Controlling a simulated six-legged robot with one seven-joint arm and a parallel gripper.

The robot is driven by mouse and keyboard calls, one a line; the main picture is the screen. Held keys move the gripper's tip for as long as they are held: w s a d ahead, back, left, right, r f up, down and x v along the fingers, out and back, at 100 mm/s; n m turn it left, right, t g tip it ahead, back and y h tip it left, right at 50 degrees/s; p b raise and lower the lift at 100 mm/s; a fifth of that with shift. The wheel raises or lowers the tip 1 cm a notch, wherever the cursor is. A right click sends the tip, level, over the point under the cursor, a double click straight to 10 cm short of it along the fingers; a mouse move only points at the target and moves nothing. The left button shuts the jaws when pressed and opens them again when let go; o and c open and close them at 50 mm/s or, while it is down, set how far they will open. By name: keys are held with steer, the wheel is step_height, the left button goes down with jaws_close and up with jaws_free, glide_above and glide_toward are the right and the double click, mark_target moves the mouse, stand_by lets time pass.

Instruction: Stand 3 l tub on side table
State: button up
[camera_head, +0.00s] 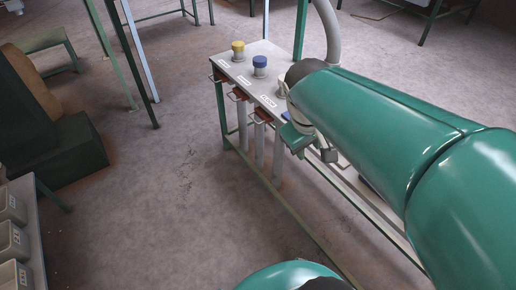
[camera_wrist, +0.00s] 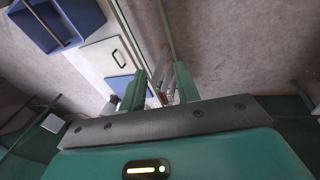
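Several grey tubs (camera_head: 13,241) with small pale labels stand in a row at the left edge of the head view; I cannot read which one is the 3 l tub. They rest on a stand or table with a green leg (camera_head: 53,195), cut off by the picture edge. I cannot tell which surface is the side table. In the wrist view my gripper (camera_wrist: 160,85) has its two green fingers apart, with no tub between them. In the head view my green arm reaches over the hopper stand, with my gripper (camera_head: 307,140) beside it, partly hidden.
The hopper stand (camera_head: 243,72) has yellow and blue capped necks, red-brown handles and hanging tubes. A dark green block (camera_head: 60,155) and green bench (camera_head: 40,42) stand at left. The wrist view shows a blue bin (camera_wrist: 52,28) and white panel (camera_wrist: 112,52). Open floor lies between.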

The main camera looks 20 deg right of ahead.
steer(key=s+a+r+t+y, duration=0.1)
steer(key=a+t, duration=0.1)
steer(key=a, duration=0.4)
steer(key=s+a+r+m+t+y, duration=0.1)
steer(key=a+r, duration=0.1)
steer(key=a, duration=0.4)
steer(key=shift+s+m+t+y, duration=0.3)
steer(key=shift+s+t+y, duration=0.1)
